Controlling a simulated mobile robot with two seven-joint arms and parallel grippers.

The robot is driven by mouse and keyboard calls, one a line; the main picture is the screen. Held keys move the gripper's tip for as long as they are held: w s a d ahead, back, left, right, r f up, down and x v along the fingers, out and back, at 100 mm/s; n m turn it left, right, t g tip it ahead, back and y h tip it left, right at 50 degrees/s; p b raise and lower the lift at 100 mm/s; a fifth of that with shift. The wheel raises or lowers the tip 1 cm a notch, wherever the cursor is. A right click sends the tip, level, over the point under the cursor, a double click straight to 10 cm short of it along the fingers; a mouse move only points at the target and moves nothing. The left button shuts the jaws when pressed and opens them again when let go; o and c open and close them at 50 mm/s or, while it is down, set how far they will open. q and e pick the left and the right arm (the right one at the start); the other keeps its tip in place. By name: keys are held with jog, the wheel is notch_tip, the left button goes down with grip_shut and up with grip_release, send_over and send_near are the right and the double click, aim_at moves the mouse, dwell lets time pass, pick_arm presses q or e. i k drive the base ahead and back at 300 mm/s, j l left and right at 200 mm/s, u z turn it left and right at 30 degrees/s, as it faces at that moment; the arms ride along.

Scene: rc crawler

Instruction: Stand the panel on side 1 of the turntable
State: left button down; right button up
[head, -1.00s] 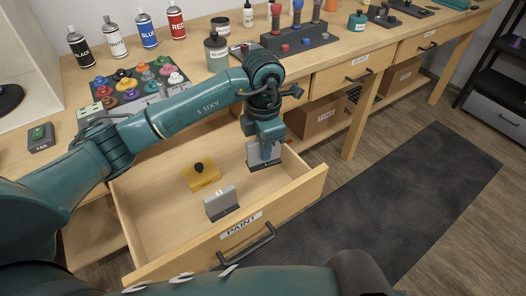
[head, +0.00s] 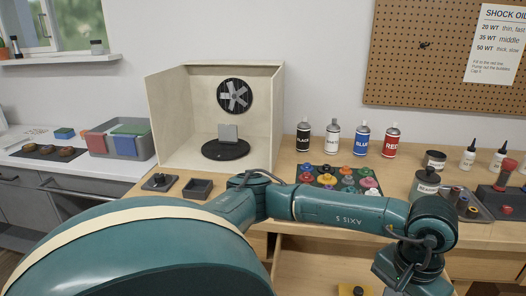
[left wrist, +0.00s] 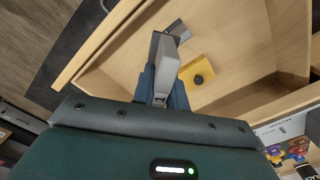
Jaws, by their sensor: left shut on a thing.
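The turntable (head: 226,152) is a black disc on the floor of the open-fronted booth. A grey upright plate (head: 228,133) stands on it; I cannot read any side number. My left gripper (left wrist: 163,92) is shut on a grey panel (left wrist: 166,65) in the left wrist view, with blue fingers on both sides of it. In the head view my left wrist is at the lower right and the fingers are cut off by the bottom edge. Another grey panel (left wrist: 178,29) shows beyond the held one, in the open drawer (left wrist: 235,65). My right gripper is not in view.
The booth (head: 165,115) has side walls and a fan (head: 234,96) at its back. Spray cans (head: 332,138) and a tray of coloured knobs (head: 338,178) stand right of it. A small dark tray (head: 197,188) lies before it. A yellow block (left wrist: 198,75) lies in the drawer.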

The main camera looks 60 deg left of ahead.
aim_at(222, 150)
jog(key=k+j, duration=0.15)
jog(key=j, duration=0.15)
jog(key=k+j+u, duration=0.15)
jog(key=j, duration=0.2)
jog(key=k+j, duration=0.2)
jog(key=j, duration=0.15)
jog(key=k+j+u, duration=0.1)
jog(key=j, duration=0.2)
jog(key=k+j+u, duration=0.1)
jog(key=j, duration=0.3)
jog(key=k+j, duration=0.2)
jog(key=j, duration=0.15)
jog(key=k+j+u, duration=0.1)
jog(key=j, duration=0.25)
